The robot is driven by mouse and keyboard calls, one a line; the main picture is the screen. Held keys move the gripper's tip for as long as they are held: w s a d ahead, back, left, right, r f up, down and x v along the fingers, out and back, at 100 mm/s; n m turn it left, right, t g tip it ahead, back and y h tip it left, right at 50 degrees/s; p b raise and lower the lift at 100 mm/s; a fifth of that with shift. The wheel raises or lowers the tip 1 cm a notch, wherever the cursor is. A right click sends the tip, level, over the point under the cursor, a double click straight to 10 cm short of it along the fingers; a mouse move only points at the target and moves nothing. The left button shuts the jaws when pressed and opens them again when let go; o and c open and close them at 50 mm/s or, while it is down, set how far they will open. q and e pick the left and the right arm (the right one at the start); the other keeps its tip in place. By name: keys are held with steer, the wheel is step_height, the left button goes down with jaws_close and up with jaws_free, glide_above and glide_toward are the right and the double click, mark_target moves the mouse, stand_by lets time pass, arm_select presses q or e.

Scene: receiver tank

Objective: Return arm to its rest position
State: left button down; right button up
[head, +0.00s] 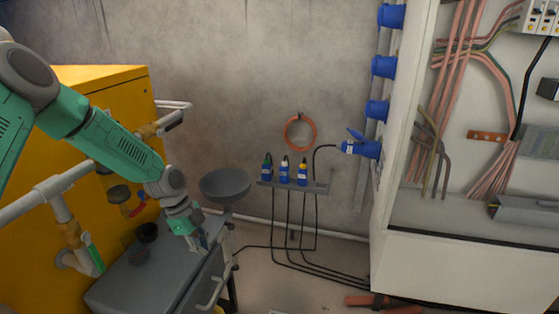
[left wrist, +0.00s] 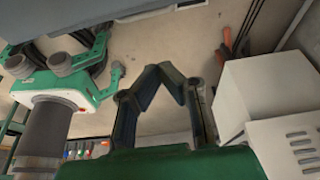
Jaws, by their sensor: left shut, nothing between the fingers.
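My left arm comes in from the left in the head view, green and grey. Its gripper (head: 203,240) points down beside the grey bench, in front of the wall. In the left wrist view the left gripper (left wrist: 160,78) shows its two dark fingers angled in toward each other, shut with nothing held. My right gripper shows in neither view.
A grey bench (head: 145,285) stands below the arm, beside a yellow cabinet (head: 100,75) with pipes (head: 65,185). A dark grey bowl (head: 225,184) is close to the gripper. Blue-bodied connectors (head: 284,172) hang on the wall. An open electrical cabinet (head: 440,250) stands right.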

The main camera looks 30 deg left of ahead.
arm_select(q)
steer(key=s+d+f+n+p, duration=0.2)
steer(key=s+d+n, duration=0.15)
steer(key=d, duration=0.35)
steer(key=s+d+f+n+p, duration=0.1)
steer(key=s+d+f+n, duration=0.15)
steer(key=s+d, duration=0.35)
steer(key=s+d+r+n+y+p, duration=0.1)
steer(key=s+d+n, duration=0.1)
steer(key=s+n, duration=0.2)
steer(key=s+d+r+n+y+p, duration=0.1)
steer(key=s+d+n+y+p, duration=0.1)
steer(key=s, duration=0.9)
steer(key=d+n, duration=0.1)
steer(key=n, duration=0.1)
steer(key=shift+n+y+p, duration=0.3)
